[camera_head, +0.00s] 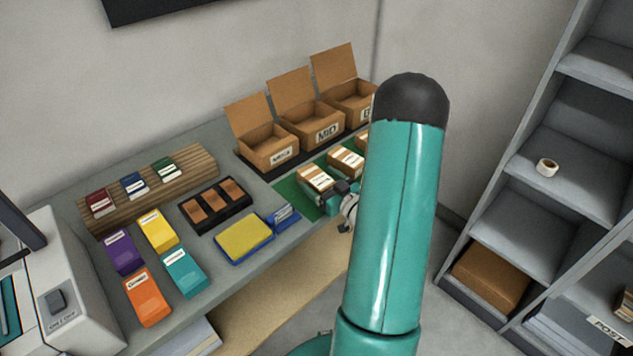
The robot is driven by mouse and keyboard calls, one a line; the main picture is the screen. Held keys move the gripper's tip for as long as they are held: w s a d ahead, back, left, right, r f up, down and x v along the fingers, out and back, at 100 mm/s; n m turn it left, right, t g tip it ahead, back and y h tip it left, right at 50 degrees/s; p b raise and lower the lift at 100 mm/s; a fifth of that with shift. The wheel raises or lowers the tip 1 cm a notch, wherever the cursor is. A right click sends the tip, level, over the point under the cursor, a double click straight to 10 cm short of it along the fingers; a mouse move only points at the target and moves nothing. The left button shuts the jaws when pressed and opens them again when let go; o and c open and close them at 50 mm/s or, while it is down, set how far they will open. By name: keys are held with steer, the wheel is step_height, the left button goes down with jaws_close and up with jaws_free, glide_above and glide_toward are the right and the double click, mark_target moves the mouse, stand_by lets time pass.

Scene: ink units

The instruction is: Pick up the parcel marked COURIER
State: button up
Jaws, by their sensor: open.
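Several brown-and-white parcels stand in a row on a green mat (292,199): a near parcel (315,178), a middle parcel (346,160) and a far one (363,141) partly hidden behind my arm. Their labels are too small to read, so I cannot tell which is marked COURIER. My gripper (341,192) is small in view, open, just to the right of the near parcel at the mat's front side. Its fingers are partly hidden, and I cannot tell whether it touches the parcel.
Open cardboard boxes, one marked MID (326,132), stand behind the mat. A yellow pad (244,239), black tray (214,206) and coloured packets lie left. Shelves (520,235) with a tape roll (547,168) stand right. My teal arm blocks the bench's right end.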

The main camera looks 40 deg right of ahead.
steer(key=c, duration=1.2)
steer(key=shift+r, duration=0.15)
